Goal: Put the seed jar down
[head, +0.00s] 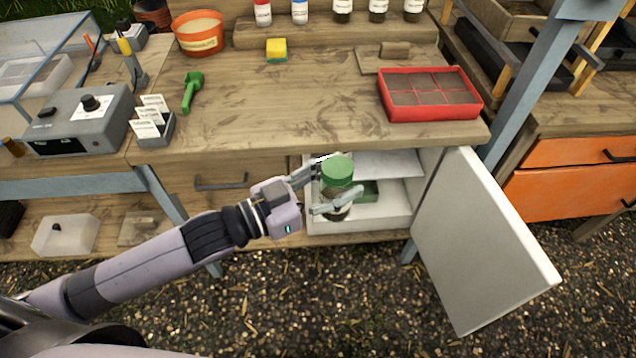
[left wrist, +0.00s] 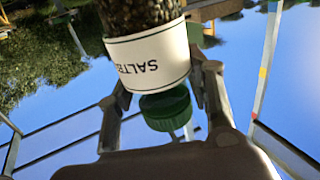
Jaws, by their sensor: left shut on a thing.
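The seed jar (head: 336,172) has a green lid and dark contents. It stands about upright at the open white cabinet (head: 400,212) under the bench. My left gripper (head: 334,188) is shut on it, with a finger on each side. In the left wrist view the jar (left wrist: 146,55) shows upside down, with dark seeds, a white label starting "SALT" and the green lid between the fingers (left wrist: 165,88). My right gripper is not in view.
The cabinet door (head: 485,240) hangs open to the right. A green item (head: 369,190) lies inside, behind the jar. A red tray (head: 430,114) stands on the bench (head: 300,110) above, and a green tool (head: 191,92) lies to the left. The bench middle is clear.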

